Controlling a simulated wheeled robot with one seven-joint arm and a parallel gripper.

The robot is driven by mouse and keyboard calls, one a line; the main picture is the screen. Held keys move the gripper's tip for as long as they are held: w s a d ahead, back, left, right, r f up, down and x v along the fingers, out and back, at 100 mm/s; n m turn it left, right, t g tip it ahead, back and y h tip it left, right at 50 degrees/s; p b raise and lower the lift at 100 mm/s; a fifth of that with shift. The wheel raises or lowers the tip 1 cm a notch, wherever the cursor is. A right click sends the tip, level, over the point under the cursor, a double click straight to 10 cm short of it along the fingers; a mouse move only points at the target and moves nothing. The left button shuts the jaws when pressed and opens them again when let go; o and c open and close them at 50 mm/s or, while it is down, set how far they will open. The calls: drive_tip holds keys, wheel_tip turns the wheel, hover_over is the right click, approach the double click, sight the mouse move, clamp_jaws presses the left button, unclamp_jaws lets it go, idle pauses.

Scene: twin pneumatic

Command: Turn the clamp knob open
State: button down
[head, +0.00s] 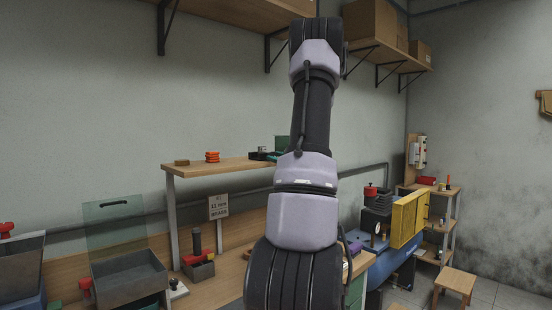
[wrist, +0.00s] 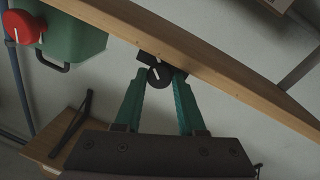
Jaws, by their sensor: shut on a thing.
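In the wrist view, a round black knob (wrist: 159,77) with a white pointer line sits at the edge of a wooden board, beside a dark block. I take it to be the clamp knob. My gripper (wrist: 163,71) has two green fingers, one on each side of this knob, and is shut on it. The pointer line slants slightly. The fingertips partly hide the knob's mount. In the head view my own arm covers the middle, and neither the gripper nor this knob can be made out.
In the wrist view, a green box (wrist: 75,38) with a red knob (wrist: 22,27) is at upper left, and the wooden board (wrist: 220,75) runs diagonally close by. In the head view, a grey tray (head: 130,277), a shelf (head: 225,164) and a blue compressor (head: 375,262) surround my arm.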

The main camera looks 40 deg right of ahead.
drive_tip(key=c, duration=0.5)
unclamp_jaws()
drive_tip(key=s, duration=1.1)
drive_tip(key=shift+a+f, duration=0.2)
drive_tip(key=shift+f, duration=0.15)
